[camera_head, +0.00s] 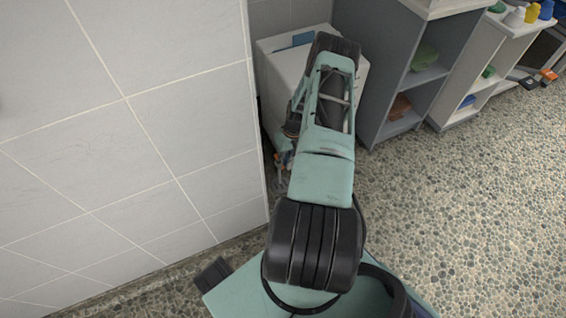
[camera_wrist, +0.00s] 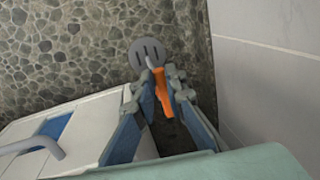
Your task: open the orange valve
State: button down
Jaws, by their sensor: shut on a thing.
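The orange valve (camera_wrist: 161,93) shows in the wrist view as a slim orange handle between the fingers of my gripper (camera_wrist: 166,88). My gripper is shut on the handle, with one blue-grey finger on each side. The valve's body and pipe are mostly hidden behind the fingers. In the head view my arm covers most of the gripper, and only a small bit of orange and blue shows low beside the white cabinet, too small to make out.
A white cabinet (camera_head: 276,70) stands close on one side and a tiled wall (camera_head: 150,130) on the other, leaving a narrow gap. Grey shelves (camera_head: 385,75) stand to the right; pebble floor there is clear.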

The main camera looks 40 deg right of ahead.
jog(key=c, duration=2)
grip_release()
jog(key=shift+o, duration=0.2)
jog(key=shift+r, duration=0.15)
notch_tip(320, 180, up, 12)
jog(key=d, duration=0.2)
jog(key=shift+s+d+f, duration=0.15)
jog(key=shift+s+f, duration=0.05)
